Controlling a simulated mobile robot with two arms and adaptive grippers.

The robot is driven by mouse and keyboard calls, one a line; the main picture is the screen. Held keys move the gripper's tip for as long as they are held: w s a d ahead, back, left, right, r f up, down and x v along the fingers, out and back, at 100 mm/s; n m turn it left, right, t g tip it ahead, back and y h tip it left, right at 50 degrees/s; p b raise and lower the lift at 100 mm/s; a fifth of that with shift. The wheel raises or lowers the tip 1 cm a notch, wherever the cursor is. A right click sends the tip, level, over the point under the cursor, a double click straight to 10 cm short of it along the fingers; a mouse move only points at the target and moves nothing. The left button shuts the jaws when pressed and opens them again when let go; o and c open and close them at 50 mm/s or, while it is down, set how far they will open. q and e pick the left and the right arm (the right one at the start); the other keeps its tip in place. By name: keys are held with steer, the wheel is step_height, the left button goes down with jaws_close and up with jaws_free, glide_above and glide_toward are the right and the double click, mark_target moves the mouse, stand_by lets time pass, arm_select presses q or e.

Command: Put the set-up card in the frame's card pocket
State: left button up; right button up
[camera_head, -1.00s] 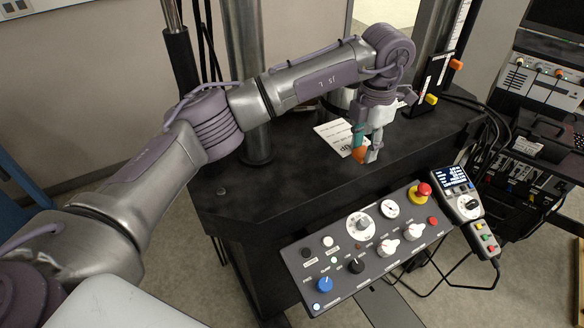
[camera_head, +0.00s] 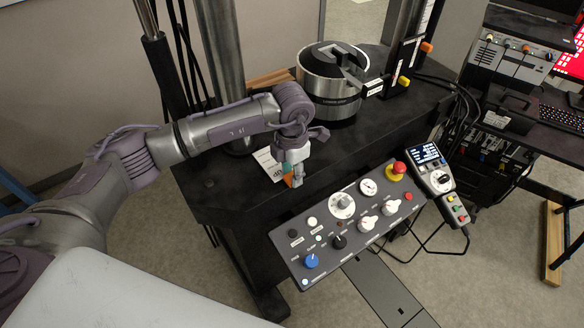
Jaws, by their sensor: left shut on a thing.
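My left gripper (camera_head: 295,178) is above the near left part of the frame's black table, its fingers pointing down. It is shut on the set-up card (camera_head: 268,164), a white sheet with dark print. The card sticks out to the left of the fingers, and part of it is hidden behind the gripper. Orange and teal parts show at the fingertips. I cannot make out the frame's card pocket for certain. My right gripper is not in view.
The black table (camera_head: 215,205) carries a steel cylinder (camera_head: 332,85) and upright columns (camera_head: 226,60). A control panel (camera_head: 350,225) with knobs and a red stop button stands at the table's front, beside a handheld pendant (camera_head: 437,175). An instrument rack is at right.

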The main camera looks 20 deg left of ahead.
arm_select(q)
steer(key=shift+s+f, duration=0.1)
steer(key=o, duration=1.1)
steer(key=shift+f, duration=0.15)
steer(key=r+b, duration=0.2)
steer(key=r, duration=0.1)
steer(key=r+b, duration=0.1)
steer(key=b, duration=0.1)
steer(key=shift+w+a+r, duration=0.1)
steer(key=shift+w+r, duration=0.15)
steer(key=shift+r, duration=0.15)
step_height(320, 180, up, 9)
steer(key=shift+f+b, duration=0.1)
steer(key=shift+b, duration=0.35)
steer(key=shift+s, duration=0.1)
